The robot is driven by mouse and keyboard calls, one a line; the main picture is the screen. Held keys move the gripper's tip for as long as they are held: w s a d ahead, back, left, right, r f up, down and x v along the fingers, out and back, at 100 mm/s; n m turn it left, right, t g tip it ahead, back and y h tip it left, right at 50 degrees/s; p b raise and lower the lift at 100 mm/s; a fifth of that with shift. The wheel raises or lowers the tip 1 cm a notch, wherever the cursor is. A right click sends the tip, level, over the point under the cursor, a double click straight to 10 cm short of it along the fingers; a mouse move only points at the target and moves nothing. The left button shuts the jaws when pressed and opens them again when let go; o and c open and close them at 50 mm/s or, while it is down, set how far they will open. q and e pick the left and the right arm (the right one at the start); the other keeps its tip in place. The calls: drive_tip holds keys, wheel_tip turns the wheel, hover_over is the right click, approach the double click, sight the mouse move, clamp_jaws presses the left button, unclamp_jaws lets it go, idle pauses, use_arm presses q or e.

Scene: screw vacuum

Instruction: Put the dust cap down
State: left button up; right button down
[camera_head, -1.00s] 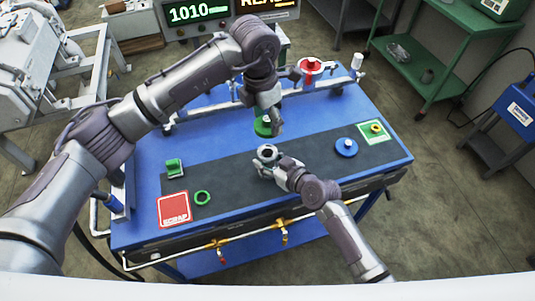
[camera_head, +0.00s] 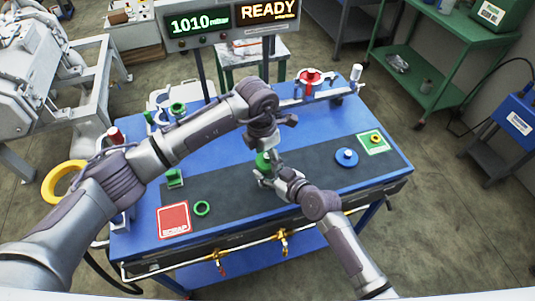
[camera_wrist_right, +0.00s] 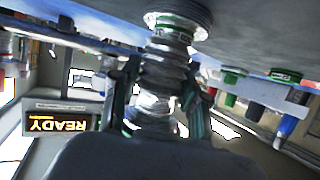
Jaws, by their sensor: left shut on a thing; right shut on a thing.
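My left gripper (camera_head: 268,150) is shut on a small green part (camera_head: 262,161), possibly the dust cap, in the head view. The part is at my right gripper (camera_head: 266,174), over the dark mat; whether it touches what that gripper holds is hidden. My right gripper is shut on a shiny metal fitting (camera_wrist_right: 160,75) in the right wrist view. A wider ribbed metal end (camera_wrist_right: 182,18) shows beyond it close to the grey surface. A blue round cap (camera_head: 346,157) lies flat on the mat, apart from both grippers.
The dark mat (camera_head: 235,190) has bare room left of my right gripper. A green ring (camera_head: 202,208) lies near the red scrap square (camera_head: 174,220). A red-topped valve (camera_head: 310,76) stands behind.

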sight(263, 162)
use_arm(q)
drive_tip(key=shift+f, duration=0.1)
drive_tip(key=shift+f, duration=0.4)
drive_tip(key=o, duration=0.6)
drive_tip(key=shift+c, duration=0.2)
drive_tip(key=shift+r, duration=0.1)
wheel_tip(263, 162, up, 13)
drive_tip(key=a, duration=0.1)
drive_tip(key=shift+s+a, duration=0.15)
drive_tip(key=shift+s, duration=0.2)
